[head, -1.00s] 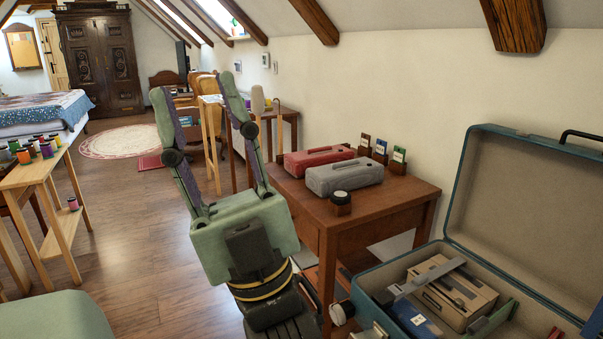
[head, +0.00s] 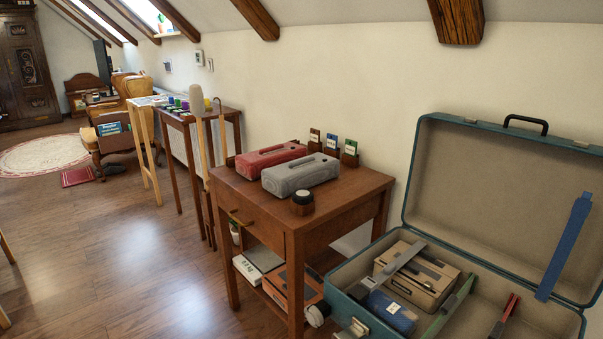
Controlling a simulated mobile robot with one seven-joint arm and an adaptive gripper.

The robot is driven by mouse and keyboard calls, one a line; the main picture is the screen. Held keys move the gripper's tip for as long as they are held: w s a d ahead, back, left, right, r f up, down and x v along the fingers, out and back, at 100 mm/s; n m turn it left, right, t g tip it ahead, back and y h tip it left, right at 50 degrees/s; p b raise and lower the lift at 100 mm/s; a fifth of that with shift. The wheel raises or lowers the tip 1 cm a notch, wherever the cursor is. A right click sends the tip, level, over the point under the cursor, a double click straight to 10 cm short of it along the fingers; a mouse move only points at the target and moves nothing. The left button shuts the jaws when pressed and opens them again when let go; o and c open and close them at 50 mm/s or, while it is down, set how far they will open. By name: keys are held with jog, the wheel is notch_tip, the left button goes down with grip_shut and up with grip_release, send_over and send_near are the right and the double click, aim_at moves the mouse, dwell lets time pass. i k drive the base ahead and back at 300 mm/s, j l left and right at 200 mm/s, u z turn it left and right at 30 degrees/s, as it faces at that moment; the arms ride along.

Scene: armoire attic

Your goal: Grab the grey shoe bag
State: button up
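The grey shoe bag (head: 301,174) appears to be the grey, rounded, elongated thing with a raised strip along its top. It lies on the wooden side table (head: 352,203). A red one of like shape (head: 266,160) lies just behind it to the left. My gripper is out of the picture now.
An open teal suitcase (head: 428,127) at the right holds a box (head: 433,282) and tools. Three small card holders (head: 331,146) stand behind the bags.

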aim_at(281, 180)
jog(key=i+l+u, duration=0.1)
jog(key=i, duration=0.45)
jog(key=i+l+u, duration=0.1)
jog(key=i+l, duration=0.2)
jog(key=i, duration=0.2)
